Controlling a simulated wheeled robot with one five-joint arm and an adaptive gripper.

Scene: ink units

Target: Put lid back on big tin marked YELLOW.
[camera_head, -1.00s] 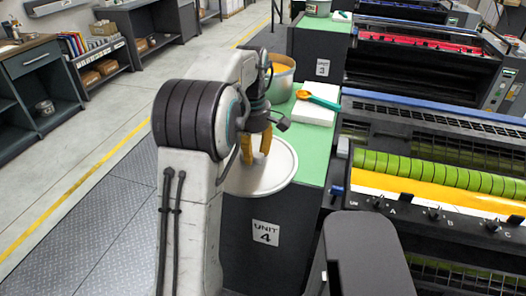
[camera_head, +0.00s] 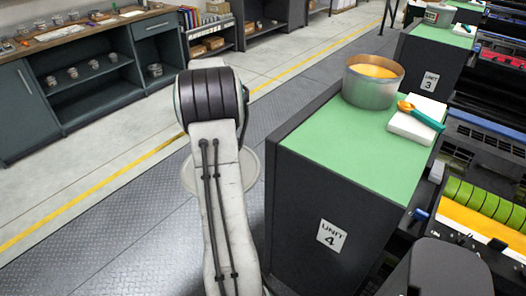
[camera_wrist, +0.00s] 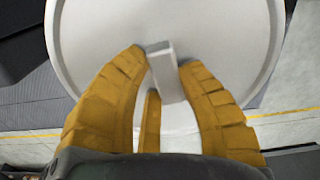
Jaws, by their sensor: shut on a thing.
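The round pale lid (camera_wrist: 225,35) fills the top of the wrist view. My gripper (camera_wrist: 163,64) is shut on the lid's upright grey handle (camera_wrist: 166,72), with yellow fingers on both sides. In the head view, my arm hides the gripper and most of the lid; the lid's rim (camera_head: 251,168) shows at both sides of the arm, left of the green-topped cabinet. The big open tin (camera_head: 369,92) stands on the far part of that cabinet, with yellow-orange ink (camera_head: 375,70) inside. No marking on it is readable. The lid is well apart from the tin.
The dark Unit 4 cabinet (camera_head: 320,215) has a mostly clear green top (camera_head: 345,145). A white block (camera_head: 415,126) with an orange and teal scoop (camera_head: 422,115) sits right of the tin. Press machinery lies further right. Open floor (camera_head: 105,200) lies left.

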